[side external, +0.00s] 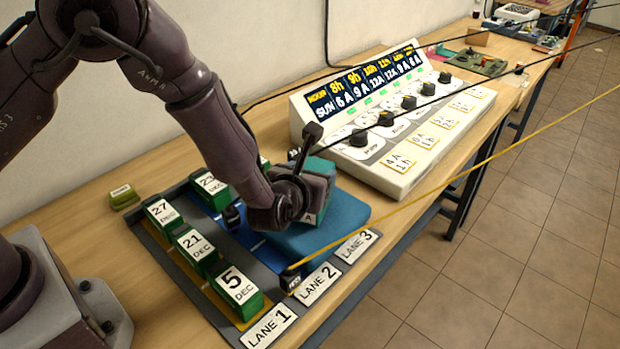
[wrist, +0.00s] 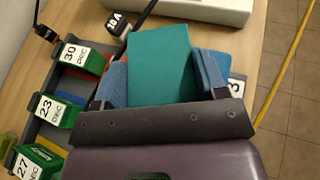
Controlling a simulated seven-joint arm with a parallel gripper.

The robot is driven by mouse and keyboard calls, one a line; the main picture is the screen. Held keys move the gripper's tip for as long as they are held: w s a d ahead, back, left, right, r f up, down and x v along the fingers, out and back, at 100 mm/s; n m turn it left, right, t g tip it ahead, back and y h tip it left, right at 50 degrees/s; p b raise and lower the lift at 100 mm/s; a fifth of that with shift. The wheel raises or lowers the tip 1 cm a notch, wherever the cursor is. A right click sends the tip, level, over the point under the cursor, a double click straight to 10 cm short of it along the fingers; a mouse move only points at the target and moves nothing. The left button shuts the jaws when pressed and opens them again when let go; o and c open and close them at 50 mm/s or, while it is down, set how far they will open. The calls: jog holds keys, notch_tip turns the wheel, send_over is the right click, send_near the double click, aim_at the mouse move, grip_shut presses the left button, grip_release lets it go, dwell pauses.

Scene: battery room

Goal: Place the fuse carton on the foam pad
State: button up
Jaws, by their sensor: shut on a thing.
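The teal fuse carton (wrist: 160,62) sits between my gripper's two fingers in the wrist view. In the side view its teal top (side external: 318,167) shows beside my gripper (side external: 306,190), which is shut on it. The foam pad (side external: 335,226) is a thick blue slab lying across part of the lanes. The carton is above the pad in the side view; I cannot tell whether they touch.
Green dated boxes (side external: 238,290) stand in the lane tray (side external: 210,318) left of the pad. A white control panel (side external: 400,130) with black knobs stands behind it. A yellow cable (side external: 470,170) crosses the side view. The bench edge is close on the right.

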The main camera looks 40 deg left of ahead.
jog(key=shift+f, duration=0.3)
jog(key=shift+f, duration=0.1)
jog(key=o, duration=1.2)
jog(key=shift+f, duration=0.1)
jog(key=shift+o, duration=0.2)
